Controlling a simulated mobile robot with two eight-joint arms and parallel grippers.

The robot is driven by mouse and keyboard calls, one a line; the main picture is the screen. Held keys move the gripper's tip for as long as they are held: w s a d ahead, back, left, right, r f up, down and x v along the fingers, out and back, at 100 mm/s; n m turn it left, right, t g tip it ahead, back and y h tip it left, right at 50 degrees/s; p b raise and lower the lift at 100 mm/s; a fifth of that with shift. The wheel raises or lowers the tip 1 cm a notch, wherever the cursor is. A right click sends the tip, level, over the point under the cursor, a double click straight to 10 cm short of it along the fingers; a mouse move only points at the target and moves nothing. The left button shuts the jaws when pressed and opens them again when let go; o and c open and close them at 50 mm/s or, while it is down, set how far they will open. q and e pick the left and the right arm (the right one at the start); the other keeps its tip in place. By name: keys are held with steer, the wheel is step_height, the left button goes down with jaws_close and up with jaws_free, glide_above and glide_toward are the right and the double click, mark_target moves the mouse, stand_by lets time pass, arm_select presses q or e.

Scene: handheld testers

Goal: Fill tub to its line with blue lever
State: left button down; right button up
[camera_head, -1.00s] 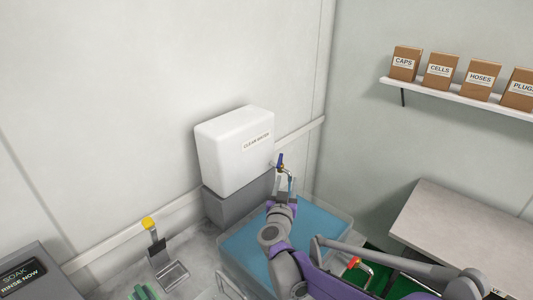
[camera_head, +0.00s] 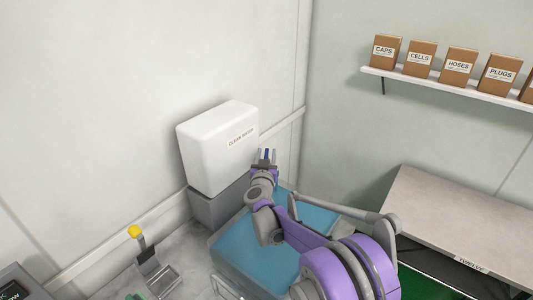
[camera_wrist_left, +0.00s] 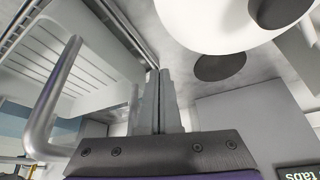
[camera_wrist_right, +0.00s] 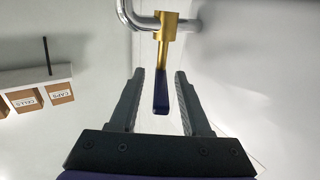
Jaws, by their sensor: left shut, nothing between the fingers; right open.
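The tub (camera_head: 232,272) is a clear box with blue water in it, below the white clean-water tank (camera_head: 207,160). Its fill line cannot be made out. The blue lever (camera_wrist_right: 161,96) hangs from a brass tap (camera_wrist_right: 168,28) on a chrome pipe in the right wrist view. My right gripper (camera_wrist_right: 159,75) is open, with the lever's blue end between its fingers and a gap on each side. In the head view this gripper (camera_head: 267,154) is at the tank's right side, and my arm hides part of the tub. My left gripper (camera_wrist_left: 160,72) is shut and empty in the left wrist view.
A yellow-topped lever (camera_head: 135,232) stands by a small metal tray at the lower left. A grey bench (camera_head: 460,220) is at the right. A wall shelf (camera_head: 450,86) holds several brown boxes. A metal bar handle (camera_wrist_left: 55,95) is close to my left gripper.

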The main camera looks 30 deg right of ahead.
steer(key=shift+w+d, duration=0.15)
steer(key=shift+w, duration=0.15)
jaws_close()
stand_by(1.3)
